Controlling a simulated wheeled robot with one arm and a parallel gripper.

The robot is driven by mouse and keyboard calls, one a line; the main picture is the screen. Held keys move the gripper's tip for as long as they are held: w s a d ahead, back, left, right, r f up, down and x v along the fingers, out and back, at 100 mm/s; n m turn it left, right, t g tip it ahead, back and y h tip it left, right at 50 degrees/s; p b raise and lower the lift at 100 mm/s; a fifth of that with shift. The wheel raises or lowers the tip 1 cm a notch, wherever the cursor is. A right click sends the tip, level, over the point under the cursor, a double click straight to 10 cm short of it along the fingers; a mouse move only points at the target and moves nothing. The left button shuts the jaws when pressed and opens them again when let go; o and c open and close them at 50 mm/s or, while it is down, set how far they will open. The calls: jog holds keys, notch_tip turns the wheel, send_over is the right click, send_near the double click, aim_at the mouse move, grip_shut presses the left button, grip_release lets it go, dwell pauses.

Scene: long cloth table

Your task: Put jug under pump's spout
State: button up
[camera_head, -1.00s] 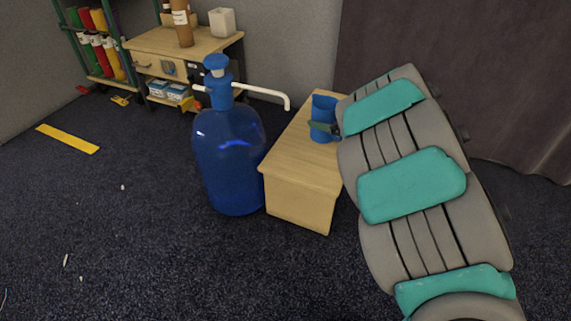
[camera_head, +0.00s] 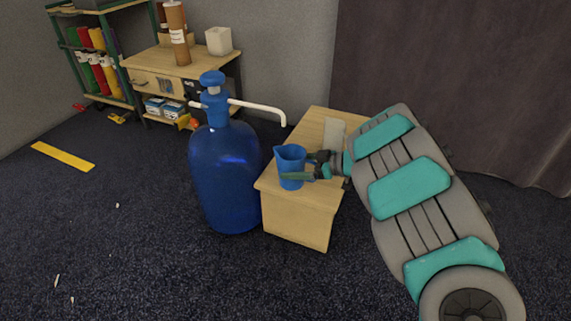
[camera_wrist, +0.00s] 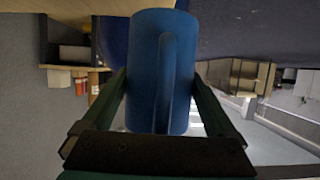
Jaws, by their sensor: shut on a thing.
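A blue jug (camera_head: 291,160) is held in my gripper (camera_head: 297,177) at the left front end of the small wooden table. I cannot tell whether its base touches the tabletop. In the wrist view the jug (camera_wrist: 150,70) fills the middle, its handle facing the camera, with a finger of my gripper (camera_wrist: 160,100) on each side. The pump (camera_head: 214,105) is blue and sits on top of a large blue bottle (camera_head: 227,180) on the floor. Its white spout (camera_head: 262,110) reaches right, and its tip bends down above and just left of the jug in the head view.
The small wooden table (camera_head: 300,228) stands right beside the bottle. A pale flat object (camera_head: 334,133) is on its far part. A wooden cabinet (camera_head: 144,79) and a shelf rack (camera_head: 65,45) stand behind left. The floor at front left is mostly clear.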

aim_at(286, 153)
jog(key=w+a, duration=0.1)
jog(key=w, duration=0.1)
jog(key=w+a, duration=0.1)
jog(key=w, duration=0.1)
jog(key=w+a, duration=0.1)
jog(key=w, duration=0.2)
jog(key=shift+a+f+b, duration=0.1)
jog(key=shift+f+b, duration=0.2)
jog(key=shift+f, duration=0.1)
jog(key=shift+f+b, duration=0.5)
jog(key=shift+f, duration=1.15)
jog(key=shift+f, duration=0.15)
jog(key=o, duration=1)
jog(key=shift+o, duration=0.2)
jog(key=p+v, duration=0.2)
jog(key=v, duration=1)
